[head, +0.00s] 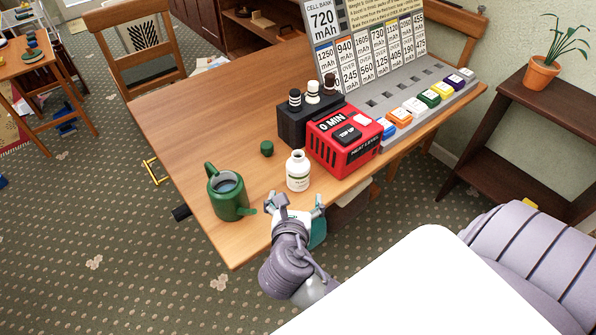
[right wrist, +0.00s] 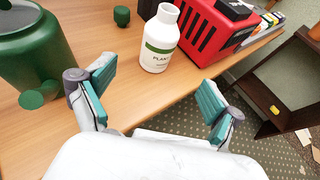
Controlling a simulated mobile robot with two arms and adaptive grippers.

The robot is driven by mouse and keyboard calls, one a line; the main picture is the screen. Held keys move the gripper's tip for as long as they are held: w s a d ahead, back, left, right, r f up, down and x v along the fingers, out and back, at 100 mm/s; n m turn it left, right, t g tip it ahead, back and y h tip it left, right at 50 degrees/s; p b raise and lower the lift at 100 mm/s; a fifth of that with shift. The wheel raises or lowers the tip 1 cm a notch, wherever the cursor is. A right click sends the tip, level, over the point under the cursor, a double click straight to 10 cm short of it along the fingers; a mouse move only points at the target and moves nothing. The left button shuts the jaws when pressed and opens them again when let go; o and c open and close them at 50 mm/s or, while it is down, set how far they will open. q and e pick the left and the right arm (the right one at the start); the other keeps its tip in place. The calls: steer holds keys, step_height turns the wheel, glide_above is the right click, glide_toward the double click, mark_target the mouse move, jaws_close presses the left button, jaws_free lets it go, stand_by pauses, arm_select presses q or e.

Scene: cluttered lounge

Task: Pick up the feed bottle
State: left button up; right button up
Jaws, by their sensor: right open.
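The feed bottle (head: 298,172) is white with a green-edged label and stands upright and uncapped near the table's front edge. It also shows in the right wrist view (right wrist: 160,45), ahead of my fingers and roughly centred between them. A green cap (head: 267,148) lies on the table behind it, to the left. My right gripper (head: 296,207) is open and empty, on the near side of the bottle and apart from it. Its two teal-padded fingers are spread wide in the right wrist view (right wrist: 158,90). My left gripper is not in view.
A green watering can (head: 230,197) stands left of the bottle. A red charger box (head: 343,140) and a black holder with bottles (head: 297,126) stand close behind, to the right. A cell-bank rack (head: 400,92) fills the table's right side. The table's left part (head: 200,115) is clear.

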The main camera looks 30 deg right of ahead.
mark_target(298, 158)
steer(key=b+x, duration=0.1)
steer(key=x, duration=1.2)
steer(key=shift+w+d+f, duration=0.15)
steer(key=shift+w, duration=0.2)
steer(key=c, duration=1.4)
step_height(298, 158, up, 10)
steer(key=shift+r+p, duration=0.1)
steer(key=shift+p, duration=0.95)
steer(key=o, duration=0.8)
steer(key=c, duration=0.6)
